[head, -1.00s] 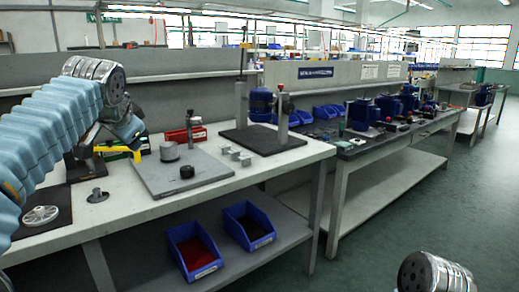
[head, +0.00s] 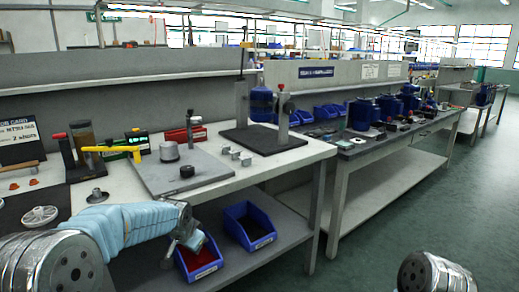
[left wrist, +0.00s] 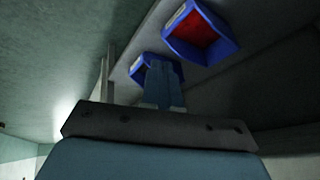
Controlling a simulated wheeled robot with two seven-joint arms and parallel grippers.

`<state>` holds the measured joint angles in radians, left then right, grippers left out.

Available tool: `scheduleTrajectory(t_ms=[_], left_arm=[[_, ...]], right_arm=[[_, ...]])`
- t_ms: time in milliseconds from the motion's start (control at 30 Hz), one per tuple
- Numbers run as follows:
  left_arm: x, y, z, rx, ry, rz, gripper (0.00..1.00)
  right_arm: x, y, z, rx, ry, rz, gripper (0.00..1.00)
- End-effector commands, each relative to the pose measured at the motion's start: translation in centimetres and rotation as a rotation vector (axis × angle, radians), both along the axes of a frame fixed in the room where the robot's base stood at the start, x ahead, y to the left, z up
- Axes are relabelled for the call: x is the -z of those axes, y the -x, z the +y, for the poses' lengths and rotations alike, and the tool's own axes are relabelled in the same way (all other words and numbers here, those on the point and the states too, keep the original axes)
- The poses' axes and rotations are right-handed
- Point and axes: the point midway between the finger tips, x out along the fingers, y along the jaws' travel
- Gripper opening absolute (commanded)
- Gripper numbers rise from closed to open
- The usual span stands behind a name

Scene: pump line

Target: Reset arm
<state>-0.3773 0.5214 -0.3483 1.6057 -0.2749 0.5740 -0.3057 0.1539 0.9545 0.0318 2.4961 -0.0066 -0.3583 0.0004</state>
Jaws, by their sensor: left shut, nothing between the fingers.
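My left arm comes in from the lower left in the head view, in a pale blue sleeve. My left gripper (head: 184,244) is low in front of the workbench, overlapping the blue bin with red contents in the picture. In the left wrist view the left gripper (left wrist: 163,85) has its fingers together, with nothing between them. My right gripper is not visible; only a metal joint of my right arm shows at the bottom right of the head view.
The floor at right is clear.

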Motion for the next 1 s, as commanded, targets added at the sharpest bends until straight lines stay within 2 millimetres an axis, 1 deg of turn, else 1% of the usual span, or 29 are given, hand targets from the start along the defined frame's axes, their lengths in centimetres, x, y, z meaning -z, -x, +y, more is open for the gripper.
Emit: scheduleTrajectory(t_ms=[33,67,100,167,200,267,300,367,400,433,467,500,600,700,800,900,1000], left_arm=[[4.0,1.1,-0.4,-0.016,0.031,0.047,0.00],[6.1,1.8,-0.8,-0.027,0.053,0.068,0.00],[9.0,3.0,-1.2,-0.045,0.083,0.100,0.00],[13.0,5.0,-1.9,-0.076,0.129,0.146,0.00],[15.7,6.6,-2.4,-0.101,0.161,0.179,0.00],[19.3,9.3,-3.1,-0.142,0.208,0.228,0.00],[21.6,11.4,-3.6,-0.174,0.240,0.263,0.00],[24.7,14.8,-4.3,-0.226,0.288,0.315,0.00],[26.5,17.1,-4.8,-0.263,0.317,0.350,0.00],[27.7,18.9,-5.2,-0.294,0.339,0.376,0.00],[28.6,20.7,-5.6,-0.322,0.361,0.400,0.00],[29.7,23.0,-6.0,-0.362,0.387,0.430,0.00],[31.4,28.0,-7.1,-0.448,0.438,0.498,0.00],[32.0,31.4,-7.9,-0.510,0.471,0.539,0.00],[32.2,33.1,-8.2,-0.543,0.487,0.559,0.00],[32.2,33.5,-8.3,-0.552,0.492,0.564,0.00],[32.2,33.5,-8.3,-0.552,0.491,0.563,0.00]], right_arm=[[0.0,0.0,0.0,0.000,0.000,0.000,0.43],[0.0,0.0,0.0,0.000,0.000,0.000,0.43],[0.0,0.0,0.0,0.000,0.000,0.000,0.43],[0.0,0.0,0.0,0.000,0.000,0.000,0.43],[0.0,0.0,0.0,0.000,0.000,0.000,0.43],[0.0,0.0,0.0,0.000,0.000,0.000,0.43],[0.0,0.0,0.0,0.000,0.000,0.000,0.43],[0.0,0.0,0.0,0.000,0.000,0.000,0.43],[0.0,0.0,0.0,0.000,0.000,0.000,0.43],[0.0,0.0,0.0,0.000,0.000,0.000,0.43],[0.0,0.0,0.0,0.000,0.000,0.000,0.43],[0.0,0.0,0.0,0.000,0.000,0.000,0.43],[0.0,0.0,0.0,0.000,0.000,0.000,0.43],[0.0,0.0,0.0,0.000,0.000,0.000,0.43],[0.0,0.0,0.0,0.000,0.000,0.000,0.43],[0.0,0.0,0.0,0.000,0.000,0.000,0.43],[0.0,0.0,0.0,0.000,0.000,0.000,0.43]])
